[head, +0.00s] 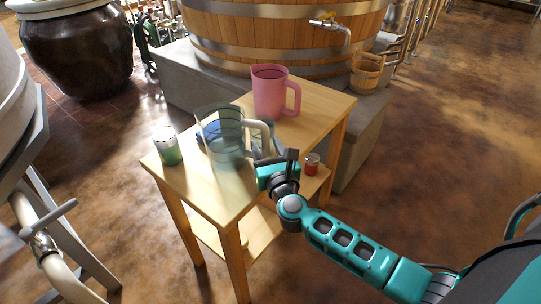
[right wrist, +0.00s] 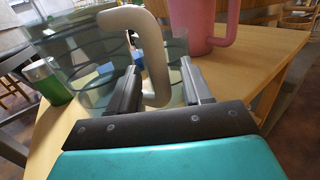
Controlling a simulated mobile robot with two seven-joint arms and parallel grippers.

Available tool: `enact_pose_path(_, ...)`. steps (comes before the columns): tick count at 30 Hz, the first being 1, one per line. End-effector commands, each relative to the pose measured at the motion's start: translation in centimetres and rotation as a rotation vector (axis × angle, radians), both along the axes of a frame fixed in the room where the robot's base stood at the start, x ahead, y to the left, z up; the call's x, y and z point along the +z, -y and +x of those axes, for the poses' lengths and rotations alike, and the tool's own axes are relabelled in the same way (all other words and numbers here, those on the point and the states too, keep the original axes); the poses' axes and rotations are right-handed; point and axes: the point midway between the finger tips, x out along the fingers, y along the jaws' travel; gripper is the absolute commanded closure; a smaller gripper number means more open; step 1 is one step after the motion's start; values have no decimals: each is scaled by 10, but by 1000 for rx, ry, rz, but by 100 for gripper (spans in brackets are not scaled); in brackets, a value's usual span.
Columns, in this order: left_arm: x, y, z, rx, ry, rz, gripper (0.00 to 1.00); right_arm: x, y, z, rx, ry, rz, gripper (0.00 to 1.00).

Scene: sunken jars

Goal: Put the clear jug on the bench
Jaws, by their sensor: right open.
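The clear jug (head: 222,138), see-through with a pale grey handle (head: 262,132), is at the middle of a wooden table (head: 212,190). I cannot tell which surface is meant by the bench: this table or the grey stone ledge (head: 190,84) behind it. My right gripper (head: 277,158) is at the jug's handle side. In the right wrist view the handle (right wrist: 150,55) stands between the open fingers (right wrist: 160,88), with visible room to the right finger. Contact with the left finger is unclear. My left gripper is not in view.
A pink jug (head: 269,92) stands behind the clear jug. A green-and-white can (head: 167,146) is at the table's left. A small red jar (head: 311,163) is by the right edge. A wooden vat (head: 270,35) with a tap rises behind. Bluish glass behind the handle is unclear.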

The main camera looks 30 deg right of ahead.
Motion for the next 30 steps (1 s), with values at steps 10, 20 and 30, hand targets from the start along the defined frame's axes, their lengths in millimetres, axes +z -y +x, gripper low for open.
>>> enact_pose_path(10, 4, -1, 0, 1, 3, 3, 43, -2, -13, -54, 1, -4, 3, 51)
enact_pose_path(20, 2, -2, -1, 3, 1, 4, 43, -3, -24, -107, 0, -1, 0, 51)
enact_pose_path(30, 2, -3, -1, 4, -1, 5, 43, 9, -63, -123, 146, -14, -449, 51)
